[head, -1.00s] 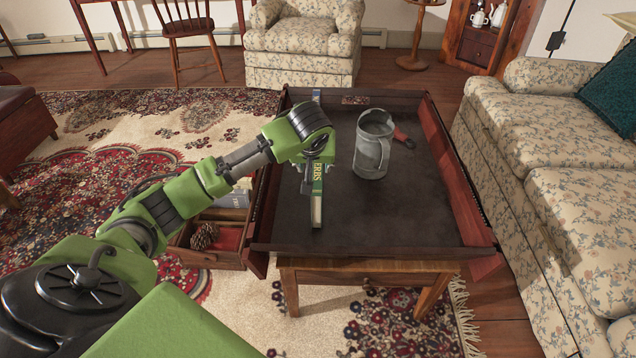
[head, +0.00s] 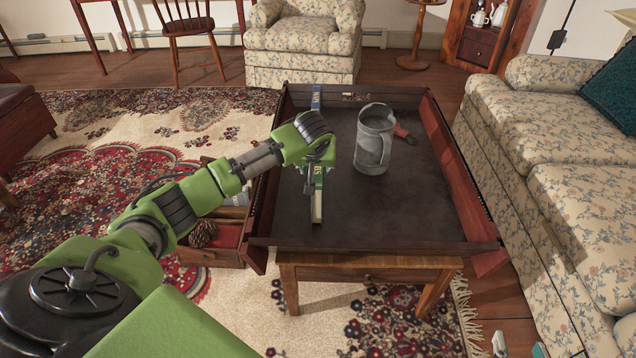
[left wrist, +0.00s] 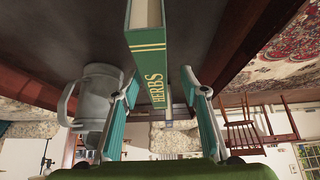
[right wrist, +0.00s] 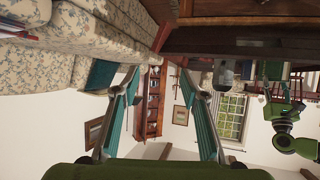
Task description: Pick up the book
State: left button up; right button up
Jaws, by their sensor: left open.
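The green book (head: 317,206) marked HERBS is a narrow upright strip on the left part of the dark tray-topped table (head: 410,225). In the left wrist view its green spine (left wrist: 150,65) and pale page edges face the camera. My left gripper (head: 318,172) is over the middle of the book. Its fingers (left wrist: 160,84) are open, one on each side of the spine, with gaps showing. My right gripper (right wrist: 160,80) is open and empty in the right wrist view. Small pale and teal parts at the head view's bottom right look like its fingertips (head: 517,346).
A grey metal pitcher (head: 373,140) stands on the table right of the book, with a reddish-handled object (head: 404,133) behind it. Raised wooden sides edge the table. A floral sofa (head: 560,170) is close on the right. A low box with a pinecone (head: 203,234) is at the left.

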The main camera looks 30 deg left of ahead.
pick_arm(q)
jog(key=b+x, duration=0.1)
jog(key=x, duration=0.1)
jog(key=b+x, duration=0.1)
jog(key=x, duration=0.1)
jog(key=shift+w+d+f, duration=0.15)
jog(key=shift+w+f, duration=0.2)
grip_shut()
pick_arm(e)
jog(key=w+a+r+t+y, duration=0.1)
jog(key=r+t, duration=0.2)
jog(key=r, duration=0.3)
jog(key=w+a+r+t+y, duration=0.1)
jog(key=w+r+t, duration=0.1)
jog(key=r, duration=0.4)
jog(key=shift+w+a+t, duration=0.3)
jog(key=shift+t, duration=0.4)
